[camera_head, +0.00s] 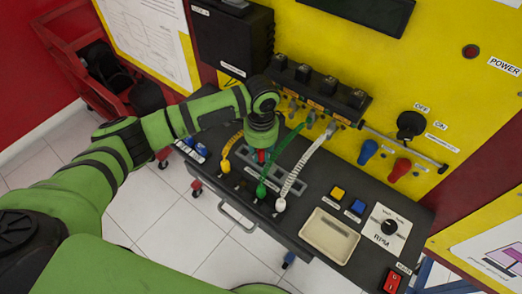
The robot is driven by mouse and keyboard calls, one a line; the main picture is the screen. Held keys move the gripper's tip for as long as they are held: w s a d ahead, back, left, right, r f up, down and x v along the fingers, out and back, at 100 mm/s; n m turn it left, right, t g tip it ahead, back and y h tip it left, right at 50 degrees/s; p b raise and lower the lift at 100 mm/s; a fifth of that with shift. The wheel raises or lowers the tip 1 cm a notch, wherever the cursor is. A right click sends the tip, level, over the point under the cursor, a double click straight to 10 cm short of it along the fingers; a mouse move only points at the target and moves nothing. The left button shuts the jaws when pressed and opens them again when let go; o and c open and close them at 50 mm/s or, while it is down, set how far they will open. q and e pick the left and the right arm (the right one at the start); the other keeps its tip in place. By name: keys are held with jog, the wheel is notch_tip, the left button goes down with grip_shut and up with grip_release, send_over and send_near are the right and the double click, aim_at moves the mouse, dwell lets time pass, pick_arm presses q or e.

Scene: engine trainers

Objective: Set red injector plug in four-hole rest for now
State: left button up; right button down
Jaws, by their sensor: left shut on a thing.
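My left gripper (262,148) points down over the black bench panel and is shut on the red injector plug (262,157). Only a small red part of the plug shows below the gripper. The plug is over or at a grey strip with openings (294,187), which looks like the four-hole rest. The gripper and arm hide part of this strip, and I cannot tell whether the plug touches it. A yellow plug (225,165), a green plug (261,190) and a white plug (280,205) stand in a row in front of the strip. My right gripper is not in view.
Green and white coiled cables (306,160) run from the black injector block (318,92) to their plugs, close right of my gripper. A beige tray (329,236), yellow and blue buttons and an RPM knob (390,227) are farther right. The yellow wall panel rises behind.

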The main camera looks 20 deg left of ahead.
pick_arm(q)
jog(key=shift+f+b, duration=0.35)
jog(key=shift+f, duration=0.55)
dwell(0.5)
jog(key=o, duration=0.7)
notch_tip(320, 180, up, 6)
jog(key=p, duration=0.6)
jog(key=shift+f, duration=0.2)
